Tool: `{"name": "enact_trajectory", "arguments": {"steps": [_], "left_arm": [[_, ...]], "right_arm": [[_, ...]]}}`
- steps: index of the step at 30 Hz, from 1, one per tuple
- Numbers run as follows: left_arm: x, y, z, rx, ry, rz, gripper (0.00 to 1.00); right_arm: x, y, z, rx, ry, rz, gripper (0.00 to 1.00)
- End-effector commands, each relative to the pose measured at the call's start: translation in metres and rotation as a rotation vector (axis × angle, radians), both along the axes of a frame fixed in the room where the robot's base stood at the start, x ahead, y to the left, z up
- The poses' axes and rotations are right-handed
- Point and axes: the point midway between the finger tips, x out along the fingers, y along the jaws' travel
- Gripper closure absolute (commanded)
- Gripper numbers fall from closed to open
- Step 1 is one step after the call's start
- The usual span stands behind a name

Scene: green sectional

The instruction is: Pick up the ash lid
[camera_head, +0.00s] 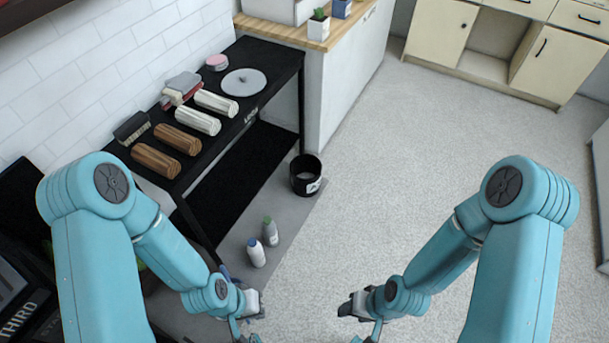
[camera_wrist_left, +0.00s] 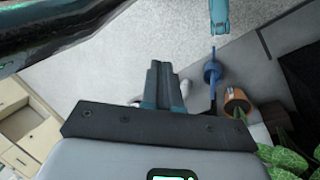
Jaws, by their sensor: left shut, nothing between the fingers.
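The ash lid, a flat round grey disc (camera_head: 244,82) with a small dark spot near its middle, lies on the far end of the black table (camera_head: 260,110). My left gripper (camera_head: 245,336) is low at the bottom of the head view, far from the lid and over the floor. In the left wrist view its fingers (camera_wrist_left: 160,78) are together, shut and empty. The lid does not show in that view. My right gripper (camera_head: 370,335) is at the bottom edge of the head view, partly cut off, so its opening cannot be told.
Wood-like rolls (camera_head: 180,138), white rolls (camera_head: 197,119) and a pink round item (camera_head: 217,62) share the tabletop. A black bin (camera_head: 306,175) and two bottles (camera_head: 257,252) stand on the floor. A potted plant (camera_wrist_left: 236,102) shows in the wrist view. Open floor lies right.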

Motion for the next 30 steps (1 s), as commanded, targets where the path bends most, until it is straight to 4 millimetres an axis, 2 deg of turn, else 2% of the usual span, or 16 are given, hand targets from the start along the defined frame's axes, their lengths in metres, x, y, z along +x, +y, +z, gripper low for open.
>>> {"name": "enact_trajectory", "arguments": {"steps": [14,15,17,18,30], "left_arm": [[0.0000,0.0000,0.0000,0.000,0.000,0.000,1.00],[0.0000,0.0000,0.0000,0.000,0.000,0.000,0.87],[0.0000,0.0000,0.0000,0.000,0.000,0.000,0.67],[0.0000,0.0000,0.0000,0.000,0.000,0.000,0.57],[0.0000,0.0000,0.0000,0.000,0.000,0.000,0.57]], "right_arm": [[0.0000,0.0000,0.0000,0.000,0.000,0.000,0.51],[0.0000,0.0000,0.0000,0.000,0.000,0.000,0.51],[0.0000,0.0000,0.0000,0.000,0.000,0.000,0.51],[0.0000,0.0000,0.0000,0.000,0.000,0.000,0.57],[0.0000,0.0000,0.0000,0.000,0.000,0.000,0.57]]}}
